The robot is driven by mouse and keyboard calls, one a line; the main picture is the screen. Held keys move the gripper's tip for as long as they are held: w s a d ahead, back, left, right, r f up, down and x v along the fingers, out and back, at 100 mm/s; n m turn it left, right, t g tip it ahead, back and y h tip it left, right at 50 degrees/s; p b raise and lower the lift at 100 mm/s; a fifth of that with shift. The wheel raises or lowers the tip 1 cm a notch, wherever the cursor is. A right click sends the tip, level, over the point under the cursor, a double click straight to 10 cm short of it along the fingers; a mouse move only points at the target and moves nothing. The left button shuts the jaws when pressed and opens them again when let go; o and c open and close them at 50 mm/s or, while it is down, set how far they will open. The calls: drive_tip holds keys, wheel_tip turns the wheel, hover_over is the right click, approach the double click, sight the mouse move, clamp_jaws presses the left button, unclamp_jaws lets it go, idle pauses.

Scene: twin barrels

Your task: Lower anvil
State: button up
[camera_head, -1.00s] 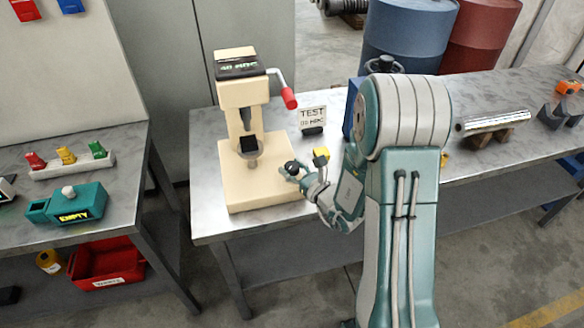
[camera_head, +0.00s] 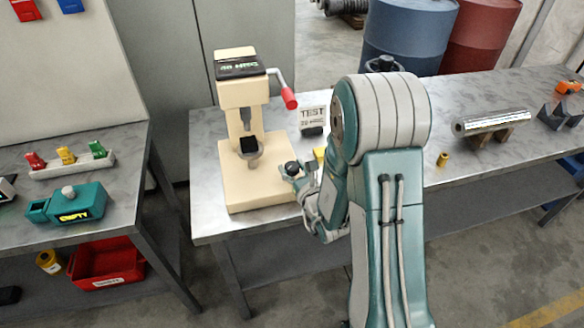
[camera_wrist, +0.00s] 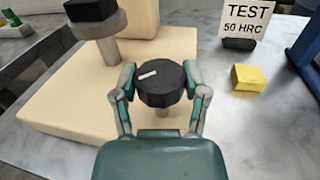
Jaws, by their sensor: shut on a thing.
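The cream hardness tester (camera_head: 240,95) stands on the metal bench, with a display on top and a red-tipped lever (camera_head: 289,98) at its right. The anvil block also shows at the top left of the wrist view (camera_wrist: 90,10). My gripper (camera_wrist: 163,85) is shut on the black knob (camera_wrist: 160,80) with a white mark at the base's right side. In the head view my arm partly hides the gripper.
A "TEST 50 HRC" sign (camera_wrist: 250,18) stands behind a yellow block (camera_wrist: 247,77), right of the base. A shiny cylinder (camera_head: 490,123) rests on a stand farther right. The left bench holds a teal "EMPTY" box (camera_head: 75,203) and coloured pieces (camera_head: 66,155).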

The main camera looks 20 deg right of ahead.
sight(291, 165)
drive_tip(key=o, duration=1.1)
drive_tip(key=shift+w, duration=0.1)
drive_tip(key=shift+o, duration=0.2)
drive_tip(key=shift+a+r, duration=0.1)
drive_tip(key=shift+r, duration=4.85)
